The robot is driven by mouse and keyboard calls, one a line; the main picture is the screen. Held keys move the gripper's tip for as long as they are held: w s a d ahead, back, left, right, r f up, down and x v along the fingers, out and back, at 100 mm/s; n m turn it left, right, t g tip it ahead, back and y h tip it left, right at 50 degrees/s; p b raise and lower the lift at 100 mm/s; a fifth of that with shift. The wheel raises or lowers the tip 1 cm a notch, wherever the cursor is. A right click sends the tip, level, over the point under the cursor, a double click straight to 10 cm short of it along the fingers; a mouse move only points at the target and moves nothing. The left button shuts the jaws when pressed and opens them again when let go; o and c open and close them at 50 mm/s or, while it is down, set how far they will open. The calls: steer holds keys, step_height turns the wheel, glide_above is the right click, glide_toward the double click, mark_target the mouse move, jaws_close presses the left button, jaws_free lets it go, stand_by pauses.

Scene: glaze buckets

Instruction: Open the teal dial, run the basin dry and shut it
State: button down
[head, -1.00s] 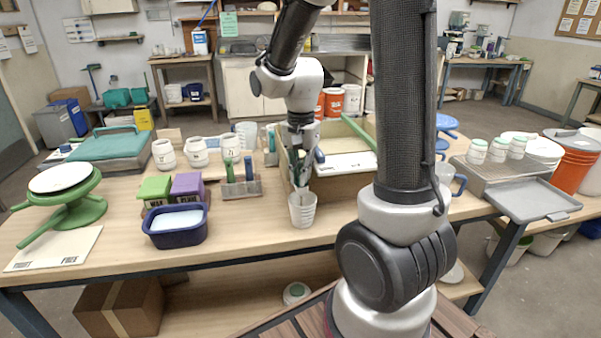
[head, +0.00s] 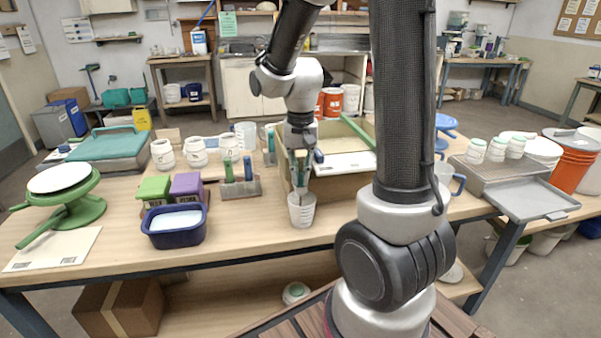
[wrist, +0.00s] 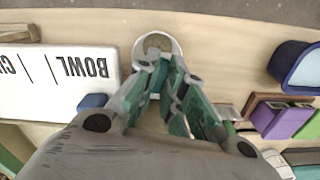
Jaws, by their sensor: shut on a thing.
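My gripper (head: 300,186) points down at the front middle of the table, its fingers closed at the rim of a small white cup (head: 301,212). In the wrist view the green-padded fingers (wrist: 160,82) meet the near side of the cup (wrist: 157,43), whose inside looks brownish. The cup looks upright, at or close to the tabletop. A navy basin (head: 172,239) with whitish contents stands to the left of the cup; its edge also shows in the wrist view (wrist: 288,58). I cannot make out a teal dial in either view.
Green and purple blocks (head: 187,187) and a tool holder (head: 241,189) stand beside the basin. A cardboard box (head: 330,187) with a white lettered card (wrist: 55,65) is just behind my gripper. The table front (head: 255,232) between basin and cup is clear.

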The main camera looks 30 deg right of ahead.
steer(key=c, duration=1.5)
jaws_free()
